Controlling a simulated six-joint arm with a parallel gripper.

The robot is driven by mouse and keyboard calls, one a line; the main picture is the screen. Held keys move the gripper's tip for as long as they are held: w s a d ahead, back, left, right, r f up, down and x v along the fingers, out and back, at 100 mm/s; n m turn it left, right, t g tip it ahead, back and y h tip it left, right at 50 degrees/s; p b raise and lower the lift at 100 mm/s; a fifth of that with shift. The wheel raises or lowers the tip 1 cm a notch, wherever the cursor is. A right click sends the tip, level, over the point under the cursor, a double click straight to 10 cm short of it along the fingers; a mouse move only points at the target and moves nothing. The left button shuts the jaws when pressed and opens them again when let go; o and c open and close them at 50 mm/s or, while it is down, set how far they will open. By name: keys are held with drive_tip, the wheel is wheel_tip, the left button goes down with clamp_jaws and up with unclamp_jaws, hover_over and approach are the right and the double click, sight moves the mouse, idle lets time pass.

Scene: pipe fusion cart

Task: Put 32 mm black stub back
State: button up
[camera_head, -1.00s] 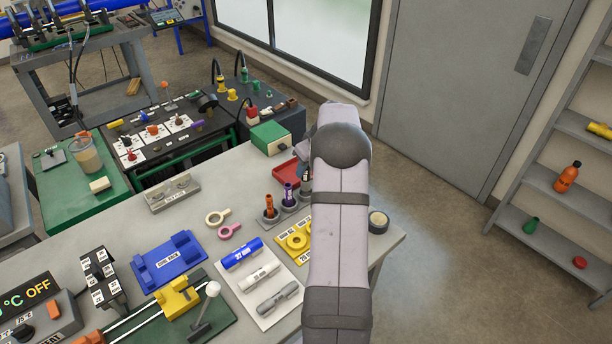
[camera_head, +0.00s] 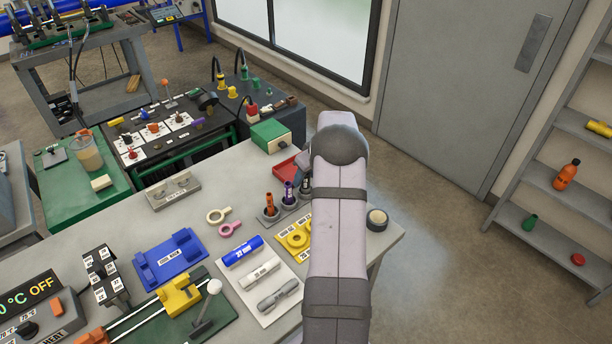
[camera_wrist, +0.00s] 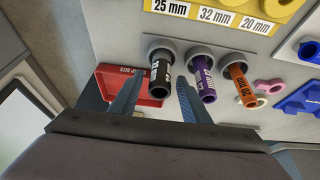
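The black stub (camera_wrist: 160,72), marked 32 mm, stands in a grey cup (camera_wrist: 160,44) of the stub holder in the wrist view. In the head view, its dark top (camera_head: 305,184) shows just left of my arm. My gripper (camera_wrist: 158,83) is open, with one finger on each side of the black stub. Gaps show between the fingers and the stub. The purple stub (camera_wrist: 205,83), marked 25 mm, and the orange stub (camera_wrist: 241,84), marked 20 mm, stand in neighbouring cups.
A red tray (camera_wrist: 112,76) lies close beside the left finger in the wrist view. A yellow plate with rings (camera_head: 294,239) lies in front of the holder. A tape roll (camera_head: 377,220) sits near the table's right edge. A green box (camera_head: 270,136) stands behind.

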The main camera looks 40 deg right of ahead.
drive_tip(key=shift+r, duration=0.1)
drive_tip(key=shift+r, duration=0.1)
drive_tip(key=b+v, duration=0.3)
drive_tip(key=v, duration=0.9)
drive_tip(key=s+a+f+g, duration=0.1)
drive_tip(key=s+a, duration=0.1)
drive_tip(key=a, duration=0.9)
drive_tip(key=s+a+f+g, duration=0.2)
drive_tip(key=a, duration=0.9)
drive_tip(key=s+a+f, duration=0.2)
drive_tip(key=s+a, duration=0.5)
drive_tip(key=s, duration=0.1)
drive_tip(key=s+a+f+g, duration=0.1)
drive_tip(key=s+a+f, duration=0.2)
drive_tip(key=s+a, duration=0.4)
drive_tip(key=shift+s+g, duration=0.3)
drive_tip(key=shift+s, duration=0.85)
